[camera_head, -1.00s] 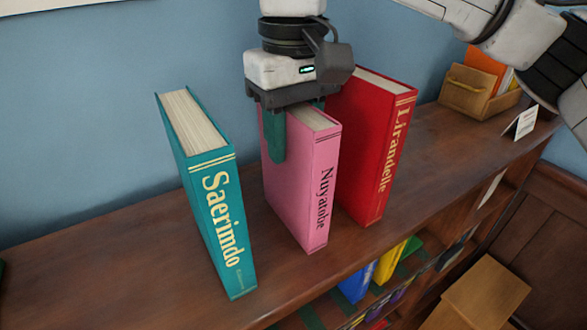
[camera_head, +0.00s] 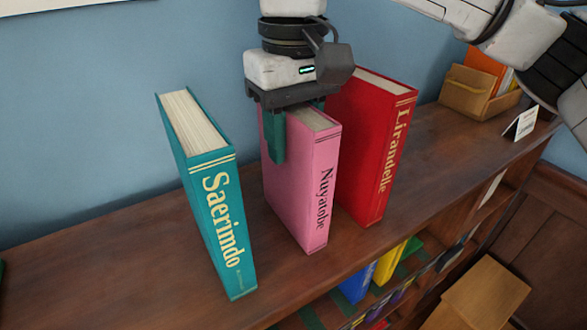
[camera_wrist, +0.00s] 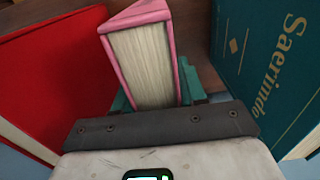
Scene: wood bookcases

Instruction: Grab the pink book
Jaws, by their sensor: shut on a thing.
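The pink book (camera_head: 300,195), titled "Nuyatobe", stands upright on the wooden bookcase top between two other books. My gripper (camera_head: 297,122) is above it, with its green fingers reaching down on both sides of the book's upper part. It is shut on the pink book; the finger on the far side is mostly hidden. In the wrist view the pink book (camera_wrist: 147,62) sits between the green fingers (camera_wrist: 153,98), its page edges facing the camera.
A teal book (camera_head: 212,205), "Saerindo", stands to the left with a gap. A red book (camera_head: 372,150), "Lirandelle", stands close on the right. A wooden box (camera_head: 470,95) and a white card (camera_head: 523,122) are at the back right. The bookcase top (camera_head: 90,265) is clear at left.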

